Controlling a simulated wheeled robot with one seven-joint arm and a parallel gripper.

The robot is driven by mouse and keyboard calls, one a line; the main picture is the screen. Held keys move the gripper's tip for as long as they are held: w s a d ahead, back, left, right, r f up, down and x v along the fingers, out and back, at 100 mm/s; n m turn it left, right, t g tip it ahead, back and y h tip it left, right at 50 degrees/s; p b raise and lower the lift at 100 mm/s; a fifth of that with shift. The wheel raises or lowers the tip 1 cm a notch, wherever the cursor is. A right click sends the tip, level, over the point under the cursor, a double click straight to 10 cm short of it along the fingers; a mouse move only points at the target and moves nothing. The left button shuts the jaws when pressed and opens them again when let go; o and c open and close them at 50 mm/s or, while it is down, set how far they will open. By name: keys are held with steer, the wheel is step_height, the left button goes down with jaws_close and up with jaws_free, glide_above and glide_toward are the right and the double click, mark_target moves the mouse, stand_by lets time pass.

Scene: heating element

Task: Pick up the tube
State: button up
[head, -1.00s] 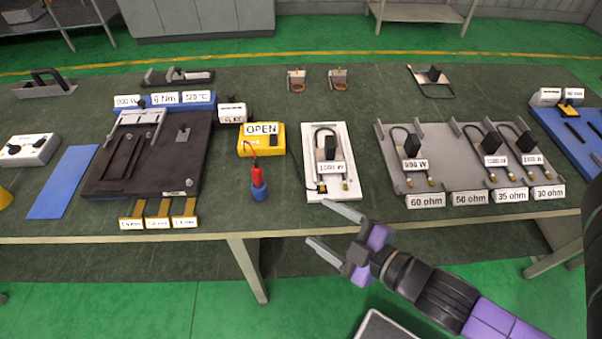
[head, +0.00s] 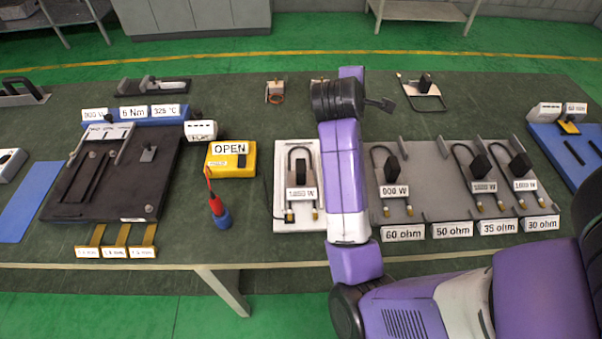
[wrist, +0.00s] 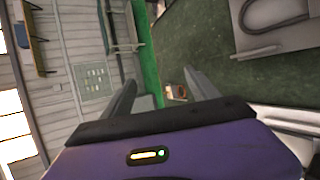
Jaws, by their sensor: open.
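Several dark U-shaped heating tubes with black blocks lie on the table. One labelled about 1000 W (head: 300,165) is on a white plate (head: 283,220). A 900 W tube (head: 393,180) and two more, a middle one (head: 482,170) and a right one (head: 516,165), lie on a grey rack (head: 437,190). Another tube (head: 425,92) lies at the back right. Which one the task means cannot be told. My gripper (head: 385,104) is above the table's back, pointing right, short of the back tube. In the wrist view my gripper (wrist: 160,92) is open with nothing between its fingers.
My arm crosses over the table between the white plate and the rack. A yellow OPEN meter (head: 231,160) and a black fixture (head: 118,180) stand left. A blue board (head: 575,150) is at the right. A small clip part (head: 275,92) lies at the back.

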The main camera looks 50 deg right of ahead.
step_height(320, 180, down, 2)
steer(key=a+g+y, duration=0.2)
steer(key=y, duration=0.1)
steer(key=n+y, duration=0.2)
steer(key=y, duration=0.7)
glide_above(301, 165)
steer(key=f, duration=0.3)
steer(key=shift+d+g, duration=0.2)
steer(key=shift+g, duration=0.2)
steer(key=shift+a+f, duration=0.2)
steer(key=shift+f+p, duration=0.55)
steer(key=shift+f, duration=3.05)
jaws_close()
